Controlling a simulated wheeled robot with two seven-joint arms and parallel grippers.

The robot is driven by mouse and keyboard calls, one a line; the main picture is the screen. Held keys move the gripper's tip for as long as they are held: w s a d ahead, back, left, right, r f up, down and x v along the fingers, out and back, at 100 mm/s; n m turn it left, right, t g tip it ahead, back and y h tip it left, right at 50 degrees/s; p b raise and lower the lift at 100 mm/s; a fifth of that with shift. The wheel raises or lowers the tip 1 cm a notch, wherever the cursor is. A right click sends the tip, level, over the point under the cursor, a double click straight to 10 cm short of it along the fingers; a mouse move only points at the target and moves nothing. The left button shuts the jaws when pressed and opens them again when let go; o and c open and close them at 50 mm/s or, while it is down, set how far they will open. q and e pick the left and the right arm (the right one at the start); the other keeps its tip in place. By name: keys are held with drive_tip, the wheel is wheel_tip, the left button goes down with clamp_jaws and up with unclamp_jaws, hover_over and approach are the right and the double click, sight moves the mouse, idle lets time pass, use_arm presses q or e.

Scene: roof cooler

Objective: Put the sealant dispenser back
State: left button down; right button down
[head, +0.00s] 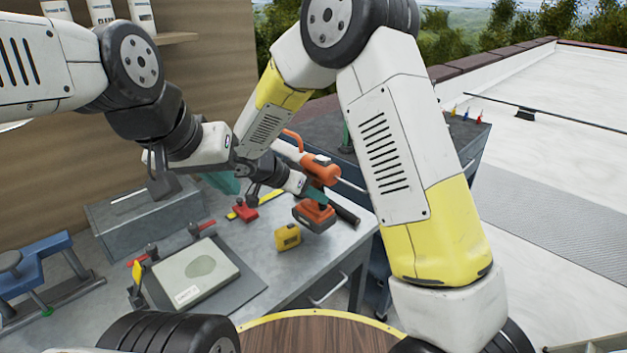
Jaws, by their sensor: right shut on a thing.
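The sealant dispenser (322,168) is an orange and dark power tool with a pale tube, a thin rod to the right and a battery base (313,216). My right gripper (318,196), with teal fingers, is shut on it around the grip between body and battery. It is over the bench's right part; whether the base touches the bench I cannot tell. My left gripper (222,182) is further left, above the bench near the grey metal box (150,222).
The grey bench (262,262) carries a yellow tape measure (288,237), a red clamp-like tool (245,210) and a clamped pale panel (195,272). A blue tool (40,262) stands at the left. A dark cabinet (465,135) stands behind my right arm. Open roof lies right.

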sight(313, 206)
drive_tip(key=shift+f, duration=1.65)
drive_tip(key=shift+f, duration=0.1)
drive_tip(key=c, duration=0.9)
unclamp_jaws()
drive_tip(key=shift+f, duration=0.1)
